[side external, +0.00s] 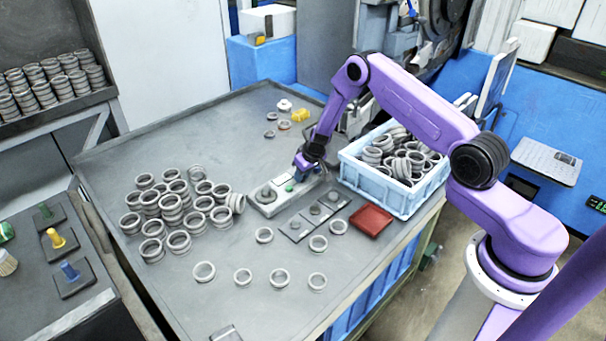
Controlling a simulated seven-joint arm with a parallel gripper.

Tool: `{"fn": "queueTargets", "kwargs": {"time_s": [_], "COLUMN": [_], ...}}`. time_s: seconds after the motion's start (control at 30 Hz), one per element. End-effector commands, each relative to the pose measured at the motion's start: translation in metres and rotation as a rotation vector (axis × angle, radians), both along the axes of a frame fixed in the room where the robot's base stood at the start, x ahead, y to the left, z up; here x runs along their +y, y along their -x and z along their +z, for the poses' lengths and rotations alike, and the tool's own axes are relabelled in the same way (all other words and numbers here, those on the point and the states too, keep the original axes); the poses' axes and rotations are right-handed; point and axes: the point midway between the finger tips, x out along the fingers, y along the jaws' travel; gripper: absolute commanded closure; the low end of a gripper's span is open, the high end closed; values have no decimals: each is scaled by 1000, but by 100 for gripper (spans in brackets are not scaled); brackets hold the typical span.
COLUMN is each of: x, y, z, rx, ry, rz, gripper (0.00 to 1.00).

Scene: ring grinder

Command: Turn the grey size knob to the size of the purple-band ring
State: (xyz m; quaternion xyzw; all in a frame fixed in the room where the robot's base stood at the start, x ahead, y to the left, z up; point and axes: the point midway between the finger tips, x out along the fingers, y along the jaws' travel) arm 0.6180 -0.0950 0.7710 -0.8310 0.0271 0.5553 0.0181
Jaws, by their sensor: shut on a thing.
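My gripper (303,168) points down at the far right end of a light grey device (256,207) on the table. Its fingers are shut at the place of the grey size knob, which they and the wrist mostly hide. I cannot read the knob's setting. A green part (289,186) and a dark round part (267,195) show on the device's top, left of the gripper. Several loose grey rings stand in front, among them one ring (243,277) near the middle. I cannot make out a purple band on any ring at this size.
A large pile of rings (172,205) lies left of the device. Right of it are dark plates (294,229), a red tray (371,220) and a blue crate (375,178) full of rings. Small items, one yellow (300,115), lie behind.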

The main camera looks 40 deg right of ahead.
Motion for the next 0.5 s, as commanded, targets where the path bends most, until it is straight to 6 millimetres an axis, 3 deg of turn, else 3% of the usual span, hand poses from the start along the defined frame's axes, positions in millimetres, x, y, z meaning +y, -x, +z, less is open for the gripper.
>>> {"fn": "queueTargets", "kwargs": {"time_s": [0.33,0.37,0.4,0.5], "x": [0,0,0,0], "y": [0,0,0,0], "z": [1,0,0,0], "rx": [0,0,0,0], "ry": [0,0,0,0], "rz": [0,0,0,0], "gripper": [100,65,52,49]}}
